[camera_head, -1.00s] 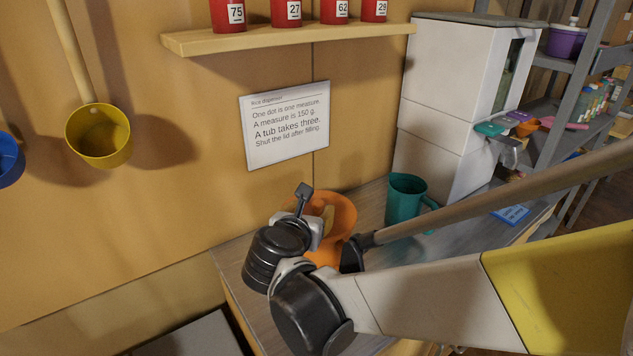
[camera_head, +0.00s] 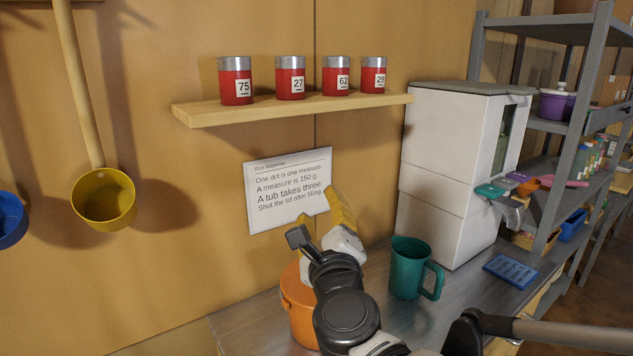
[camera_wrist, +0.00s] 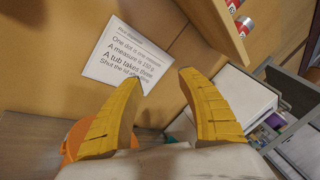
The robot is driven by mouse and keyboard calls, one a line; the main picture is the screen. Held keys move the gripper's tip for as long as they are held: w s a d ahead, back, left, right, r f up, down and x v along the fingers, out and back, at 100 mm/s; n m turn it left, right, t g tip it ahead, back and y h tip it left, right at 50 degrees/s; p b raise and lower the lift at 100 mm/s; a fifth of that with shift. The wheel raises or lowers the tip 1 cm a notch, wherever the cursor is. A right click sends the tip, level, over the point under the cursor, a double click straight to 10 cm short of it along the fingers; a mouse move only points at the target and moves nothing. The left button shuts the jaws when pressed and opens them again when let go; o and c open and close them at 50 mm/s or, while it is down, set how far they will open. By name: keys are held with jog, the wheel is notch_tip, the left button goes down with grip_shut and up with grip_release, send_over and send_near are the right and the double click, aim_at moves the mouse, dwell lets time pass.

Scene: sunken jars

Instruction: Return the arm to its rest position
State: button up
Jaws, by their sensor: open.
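My gripper (camera_head: 341,212) shows in the head view in front of the wall sign, above the counter. In the wrist view its two yellow fingers (camera_wrist: 157,100) are spread apart with nothing between them. My arm's dark wrist joints stand in front of an orange pot (camera_head: 297,310) on the counter and hide part of it. A bit of orange (camera_wrist: 72,140) also shows behind the left finger in the wrist view.
A teal jug (camera_head: 408,268) stands right of my arm on the grey counter (camera_head: 450,290), beside a white dispenser (camera_head: 445,170). A wooden shelf (camera_head: 290,109) with several red jars hangs above. The sign (camera_head: 275,190) is on the wall. Yellow (camera_head: 104,199) and blue (camera_head: 10,220) scoops hang left.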

jog(key=s+d+f+n+g+h, duration=0.2)
jog(key=s+d+f+n+g, duration=0.9)
jog(key=s+d+f+n, duration=0.7)
notch_tip(320, 180, down, 2)
jog(key=s+n, duration=0.1)
jog(key=n, duration=0.6)
jog(key=shift+d+f+g, duration=0.2)
jog(key=shift+d+g, duration=0.1)
